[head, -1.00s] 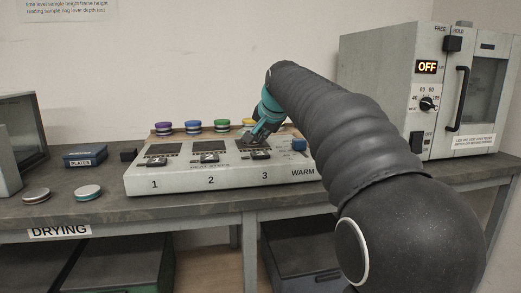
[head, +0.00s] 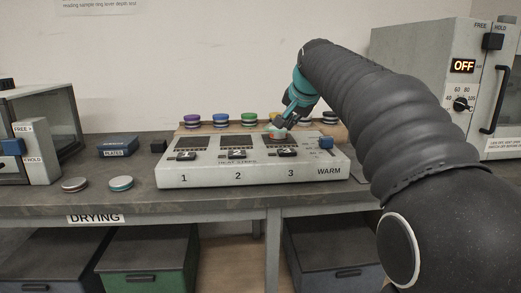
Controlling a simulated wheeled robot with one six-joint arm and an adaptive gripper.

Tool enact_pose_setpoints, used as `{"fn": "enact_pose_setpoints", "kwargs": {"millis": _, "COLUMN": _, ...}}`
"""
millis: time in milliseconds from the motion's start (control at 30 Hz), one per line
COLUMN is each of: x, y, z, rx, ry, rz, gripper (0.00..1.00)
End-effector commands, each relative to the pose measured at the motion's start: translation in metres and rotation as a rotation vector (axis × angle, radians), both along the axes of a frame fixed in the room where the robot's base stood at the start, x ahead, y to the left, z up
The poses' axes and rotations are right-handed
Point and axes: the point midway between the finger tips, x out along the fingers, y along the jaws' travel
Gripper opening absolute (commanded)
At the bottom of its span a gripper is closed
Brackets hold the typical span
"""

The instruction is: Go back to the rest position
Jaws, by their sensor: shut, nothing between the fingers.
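My gripper (head: 282,122), teal and dark, is at the end of my black sleeved arm, a little above station 3 of the heat strip (head: 260,172). It is shut and looks empty, though its fingertips are small and partly dark.
Several coloured round dishes stand on a rack (head: 183,128) behind the strip. An oven (head: 430,75) reading OFF stands right, behind my arm. A glass-fronted cabinet (head: 12,112) stands left. Two dishes (head: 74,184) lie front left beside a blue PLATES box (head: 117,147). The space above the bench is open.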

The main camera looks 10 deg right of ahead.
Motion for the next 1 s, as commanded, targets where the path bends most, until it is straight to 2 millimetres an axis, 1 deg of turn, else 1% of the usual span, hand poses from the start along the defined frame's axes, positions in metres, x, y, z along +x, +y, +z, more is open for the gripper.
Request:
{"fn": "enact_pose_setpoints", "kwargs": {"millis": 33, "x": -0.017, "y": 0.001, "z": -0.002, "rx": -0.019, "ry": 0.007, "rz": 0.016, "gripper": 0.00}}
{"fn": "enact_pose_setpoints", "kwargs": {"millis": 67, "x": -0.028, "y": 0.001, "z": -0.005, "rx": -0.033, "ry": 0.013, "rz": 0.028, "gripper": 0.00}}
{"fn": "enact_pose_setpoints", "kwargs": {"millis": 167, "x": -0.068, "y": 0.002, "z": -0.021, "rx": -0.086, "ry": 0.041, "rz": 0.075, "gripper": 0.00}}
{"fn": "enact_pose_setpoints", "kwargs": {"millis": 200, "x": -0.086, "y": 0.003, "z": -0.028, "rx": -0.109, "ry": 0.052, "rz": 0.096, "gripper": 0.00}}
{"fn": "enact_pose_setpoints", "kwargs": {"millis": 267, "x": -0.111, "y": 0.003, "z": -0.041, "rx": -0.141, "ry": 0.070, "rz": 0.128, "gripper": 0.00}}
{"fn": "enact_pose_setpoints", "kwargs": {"millis": 300, "x": -0.128, "y": 0.004, "z": -0.050, "rx": -0.162, "ry": 0.081, "rz": 0.149, "gripper": 0.00}}
{"fn": "enact_pose_setpoints", "kwargs": {"millis": 367, "x": -0.154, "y": 0.004, "z": -0.064, "rx": -0.195, "ry": 0.098, "rz": 0.182, "gripper": 0.00}}
{"fn": "enact_pose_setpoints", "kwargs": {"millis": 400, "x": -0.171, "y": 0.004, "z": -0.075, "rx": -0.216, "ry": 0.109, "rz": 0.204, "gripper": 0.00}}
{"fn": "enact_pose_setpoints", "kwargs": {"millis": 467, "x": -0.197, "y": 0.004, "z": -0.091, "rx": -0.247, "ry": 0.126, "rz": 0.237, "gripper": 0.00}}
{"fn": "enact_pose_setpoints", "kwargs": {"millis": 500, "x": -0.214, "y": 0.004, "z": -0.103, "rx": -0.267, "ry": 0.136, "rz": 0.261, "gripper": 0.00}}
{"fn": "enact_pose_setpoints", "kwargs": {"millis": 567, "x": -0.240, "y": 0.004, "z": -0.122, "rx": -0.297, "ry": 0.154, "rz": 0.295, "gripper": 0.00}}
{"fn": "enact_pose_setpoints", "kwargs": {"millis": 600, "x": -0.257, "y": 0.004, "z": -0.136, "rx": -0.317, "ry": 0.166, "rz": 0.319, "gripper": 0.00}}
{"fn": "enact_pose_setpoints", "kwargs": {"millis": 667, "x": -0.282, "y": 0.003, "z": -0.156, "rx": -0.345, "ry": 0.183, "rz": 0.354, "gripper": 0.00}}
{"fn": "enact_pose_setpoints", "kwargs": {"millis": 700, "x": -0.298, "y": 0.003, "z": -0.170, "rx": -0.364, "ry": 0.193, "rz": 0.378, "gripper": 0.00}}
{"fn": "enact_pose_setpoints", "kwargs": {"millis": 800, "x": -0.332, "y": 0.003, "z": -0.202, "rx": -0.401, "ry": 0.217, "rz": 0.430, "gripper": 0.00}}
{"fn": "enact_pose_setpoints", "kwargs": {"millis": 900, "x": -0.357, "y": 0.002, "z": -0.228, "rx": -0.431, "ry": 0.236, "rz": 0.471, "gripper": 0.00}}
{"fn": "enact_pose_setpoints", "kwargs": {"millis": 1000, "x": -0.371, "y": 0.001, "z": -0.243, "rx": -0.448, "ry": 0.247, "rz": 0.495, "gripper": 0.00}}
